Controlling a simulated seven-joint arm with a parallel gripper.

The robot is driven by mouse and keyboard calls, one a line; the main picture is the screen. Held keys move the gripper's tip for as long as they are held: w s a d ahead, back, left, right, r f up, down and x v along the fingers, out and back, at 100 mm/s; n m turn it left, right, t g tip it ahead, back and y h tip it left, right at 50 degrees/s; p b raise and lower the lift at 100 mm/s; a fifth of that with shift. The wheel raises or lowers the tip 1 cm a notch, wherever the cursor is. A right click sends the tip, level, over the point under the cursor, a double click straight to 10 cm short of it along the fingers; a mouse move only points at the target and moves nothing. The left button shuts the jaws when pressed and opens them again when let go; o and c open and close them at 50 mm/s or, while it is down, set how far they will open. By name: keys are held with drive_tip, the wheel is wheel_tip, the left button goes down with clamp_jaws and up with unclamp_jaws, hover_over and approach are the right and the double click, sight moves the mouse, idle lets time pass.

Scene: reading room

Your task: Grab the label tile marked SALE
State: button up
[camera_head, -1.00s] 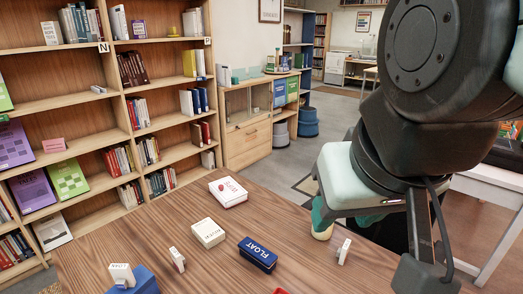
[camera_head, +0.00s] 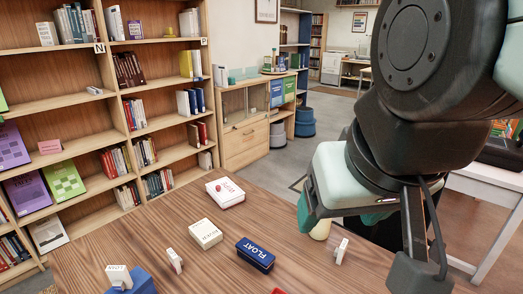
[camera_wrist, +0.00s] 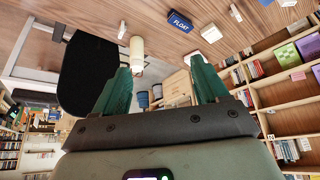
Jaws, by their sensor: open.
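Small white label tiles stand on the wooden table: one at the right (camera_head: 341,251), one at the left (camera_head: 174,261), and one (camera_head: 118,276) on a blue block at the front left. Their lettering is too small to read, so I cannot tell which one is marked SALE. My gripper (camera_head: 337,218) is open and empty, above the table's far right edge, beyond the right tile. In the wrist view the green fingers (camera_wrist: 164,72) are spread wide with nothing between them. The right tile also shows there (camera_wrist: 123,29).
A blue FLOAT box (camera_head: 256,255), a cream box (camera_head: 206,233) and a white box with a red mark (camera_head: 226,192) lie mid-table. A cream cylinder (camera_head: 320,230) stands close below my gripper. A bookcase (camera_head: 115,105) is behind. Bare wood (camera_head: 125,235) shows at the left.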

drive_tip(key=shift+o, duration=0.2)
drive_tip(key=m+g+y, duration=0.3)
drive_tip(key=m+y, duration=0.9)
drive_tip(key=m, duration=0.6)
hover_over(342, 249)
drive_tip(key=s+a, duration=0.2)
drive_tip(key=s, duration=0.1)
wheel_tip(342, 249, down, 23)
drive_tip(key=d+f+m+t+y, duration=0.2)
drive_tip(key=d+f+m+t, duration=0.65)
drive_tip(key=f, duration=0.25)
drive_tip(key=shift+n, duration=0.25)
drive_tip(key=f, duration=0.8)
drive_tip(key=shift+w+d+f, duration=0.15)
drive_tip(key=shift+d+f, duration=0.15)
drive_tip(key=shift+w+a+r, duration=0.2)
drive_tip(key=shift+w+a, duration=0.1)
drive_tip(key=shift+a, duration=0.05)
drive_tip(key=x, duration=0.6)
drive_tip(key=shift+w+a, duration=0.2)
